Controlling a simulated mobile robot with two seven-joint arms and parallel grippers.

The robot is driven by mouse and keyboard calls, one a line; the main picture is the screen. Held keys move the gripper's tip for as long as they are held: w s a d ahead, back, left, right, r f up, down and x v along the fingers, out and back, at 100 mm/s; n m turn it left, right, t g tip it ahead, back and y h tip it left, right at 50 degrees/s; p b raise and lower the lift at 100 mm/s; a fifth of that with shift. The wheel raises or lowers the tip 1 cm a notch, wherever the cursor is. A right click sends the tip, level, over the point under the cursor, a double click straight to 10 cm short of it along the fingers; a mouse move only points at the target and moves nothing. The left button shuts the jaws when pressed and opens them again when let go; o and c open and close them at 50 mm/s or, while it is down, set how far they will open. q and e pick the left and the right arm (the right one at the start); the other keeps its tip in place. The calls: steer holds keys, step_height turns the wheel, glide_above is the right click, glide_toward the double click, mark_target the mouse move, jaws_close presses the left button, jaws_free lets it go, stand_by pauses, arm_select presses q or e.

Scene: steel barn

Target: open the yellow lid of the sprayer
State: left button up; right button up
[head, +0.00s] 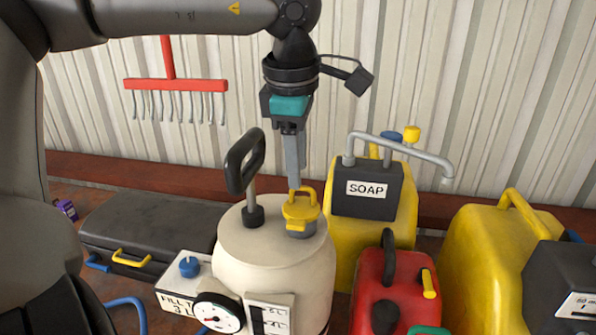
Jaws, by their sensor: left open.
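The sprayer (265,262) is a cream tank with a dark pump handle (247,165) on its top left. Its yellow lid (300,211) sits on a grey neck at the top right of the tank and has a raised loop. The lid looks closed. My left gripper (297,185) points straight down over the lid, its fingertips at or just above the loop. The fingers overlap in this view, so the gap between them is hidden, and I cannot tell whether they touch the lid. My right gripper is out of view.
A yellow soap container (345,225) with a grey bent pipe stands right behind the sprayer. A red can (385,275) and a yellow canister (490,250) stand to the right. A dark case (150,225) lies left. A red rake (175,85) is at the corrugated wall.

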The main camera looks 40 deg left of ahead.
mark_target(301, 201)
arm_select(q)
steer(key=shift+w+a+f, duration=0.1)
steer(key=shift+f, duration=0.5)
steer(key=shift+w+a+f, duration=0.1)
steer(key=shift+f, duration=0.5)
steer(key=shift+d, duration=0.1)
jaws_close()
steer(key=shift+r, duration=0.1)
stand_by(0.4)
